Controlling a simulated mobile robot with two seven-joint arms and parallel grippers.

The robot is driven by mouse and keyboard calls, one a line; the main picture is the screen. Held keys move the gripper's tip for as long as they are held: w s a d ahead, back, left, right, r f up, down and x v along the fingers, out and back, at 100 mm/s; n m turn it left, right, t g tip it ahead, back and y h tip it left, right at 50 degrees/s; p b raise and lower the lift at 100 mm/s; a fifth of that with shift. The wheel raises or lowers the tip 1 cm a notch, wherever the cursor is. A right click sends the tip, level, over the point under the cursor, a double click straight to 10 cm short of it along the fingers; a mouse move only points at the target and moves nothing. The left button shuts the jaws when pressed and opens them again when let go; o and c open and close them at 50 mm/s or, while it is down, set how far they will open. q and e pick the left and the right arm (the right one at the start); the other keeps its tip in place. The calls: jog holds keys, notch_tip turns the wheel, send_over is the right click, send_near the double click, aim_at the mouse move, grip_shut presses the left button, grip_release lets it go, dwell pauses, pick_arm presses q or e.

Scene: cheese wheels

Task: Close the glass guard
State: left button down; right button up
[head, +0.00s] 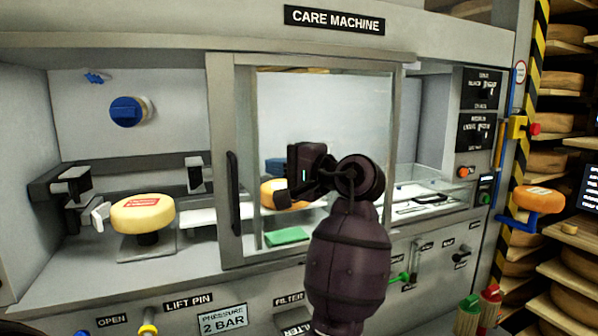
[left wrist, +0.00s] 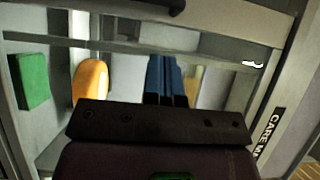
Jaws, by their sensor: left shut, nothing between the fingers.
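The glass guard (head: 243,110) is a metal-framed clear pane that stands over the middle of the machine front. Its black upright handle (head: 234,192) is on the left side of the frame. The left bay is uncovered. My left gripper (head: 270,166) is at the pane, right of the handle, with its blue fingers pointing left. The fingers (left wrist: 165,75) are together and empty in the left wrist view, pointing toward the guard's frame bar (left wrist: 150,48). I cannot tell whether they touch the frame. My right gripper is not in view.
A yellow cheese wheel (head: 143,213) sits on a pin in the left bay, beside black clamps (head: 72,188). Behind the glass are another cheese (head: 270,193) and a green block (head: 287,236). Cheese shelves (head: 560,90) stand at the right.

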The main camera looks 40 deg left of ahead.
aim_at(250, 166)
pick_arm(q)
jog(key=shift+s+a, duration=1.75)
jog(key=shift+a, duration=0.1)
